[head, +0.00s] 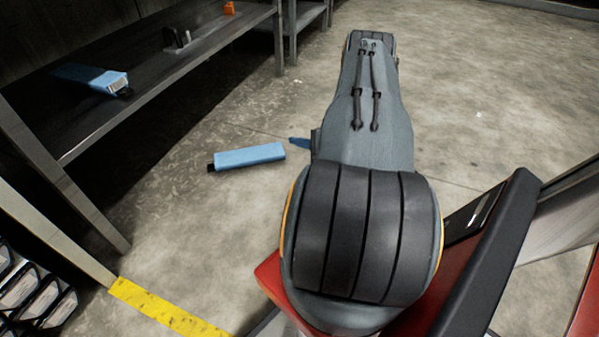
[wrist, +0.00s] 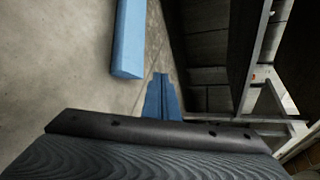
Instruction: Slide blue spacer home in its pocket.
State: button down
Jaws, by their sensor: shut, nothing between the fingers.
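A long light-blue bar (head: 250,156) with a dark tip at its left end appears over the concrete floor, left of my arm in the head view. In the wrist view a blue bar (wrist: 129,40) stands at the upper left, apart from my fingers. My gripper (wrist: 161,78) has blue fingers, closed together and empty. In the head view only a blue tip of my gripper (head: 294,140) shows beside my arm, just right of the bar. Another blue piece (head: 88,76) with a pale end lies on the shelf. I cannot tell which is the spacer, nor make out its pocket.
A dark metal shelf (head: 150,75) runs along the left, with a small dark upright fixture (head: 177,39) and an orange object (head: 230,7) on it. Yellow tape (head: 165,308) marks the floor at lower left. Open floor lies right of my arm.

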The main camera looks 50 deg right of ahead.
jog(key=s+f+b, duration=0.1)
jog(key=f, duration=0.1)
jog(key=s+f+m+t+b, duration=0.1)
jog(key=f, duration=0.2)
jog(key=s+f+m+y+b, duration=0.1)
jog(key=s+f, duration=0.1)
jog(key=f, duration=0.1)
jog(key=shift+a+f, duration=0.25)
jog(key=b, duration=0.2)
send_near(269, 151)
jog(key=shift+d+f, duration=1.15)
jog(key=shift+d, duration=0.15)
jog(key=shift+w+a+b, duration=0.65)
jog(key=shift+w+a, duration=0.1)
jog(key=shift+w, duration=1.05)
jog(key=shift+w+a+b, duration=0.65)
jog(key=shift+w+a, duration=0.1)
jog(key=shift+w, duration=1.05)
jog(key=shift+w+a+b, duration=0.65)
jog(key=shift+w+a, duration=0.1)
jog(key=shift+w, duration=1.05)
